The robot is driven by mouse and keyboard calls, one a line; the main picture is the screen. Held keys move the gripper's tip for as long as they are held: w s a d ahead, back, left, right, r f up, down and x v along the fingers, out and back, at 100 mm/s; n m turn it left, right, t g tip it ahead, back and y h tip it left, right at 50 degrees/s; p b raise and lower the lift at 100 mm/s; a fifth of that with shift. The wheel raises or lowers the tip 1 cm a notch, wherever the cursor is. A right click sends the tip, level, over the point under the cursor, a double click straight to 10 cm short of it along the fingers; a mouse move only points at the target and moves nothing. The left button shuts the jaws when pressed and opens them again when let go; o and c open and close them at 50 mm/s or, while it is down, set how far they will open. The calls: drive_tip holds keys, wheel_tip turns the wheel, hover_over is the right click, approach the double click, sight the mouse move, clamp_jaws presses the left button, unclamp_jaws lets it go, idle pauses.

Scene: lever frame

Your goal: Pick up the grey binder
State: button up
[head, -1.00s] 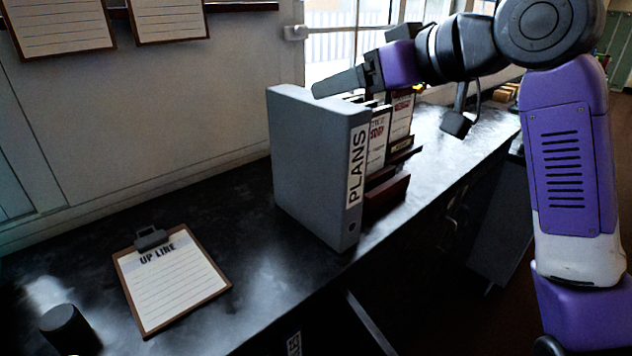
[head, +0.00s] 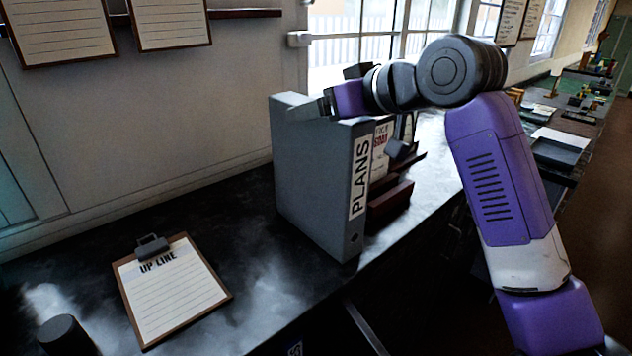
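The grey binder (head: 318,183) stands upright on the dark counter, its spine labelled PLANS facing front right. My gripper (head: 318,106) is at the binder's top edge, reaching in from the right. Its fingers point left and lie over or against the top; I cannot tell whether they touch it. The gap between the fingers does not show clearly.
A clipboard headed UP LINE (head: 172,288) lies on the counter (head: 245,240) left of the binder. A dark cylinder (head: 66,335) stands at the lower left. A reddish-brown rack (head: 390,203) with papers stands right behind the binder. Clipboards (head: 60,30) hang on the wall.

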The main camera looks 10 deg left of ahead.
clamp_jaws()
drive_tip(key=shift+r, duration=0.1)
idle(0.4)
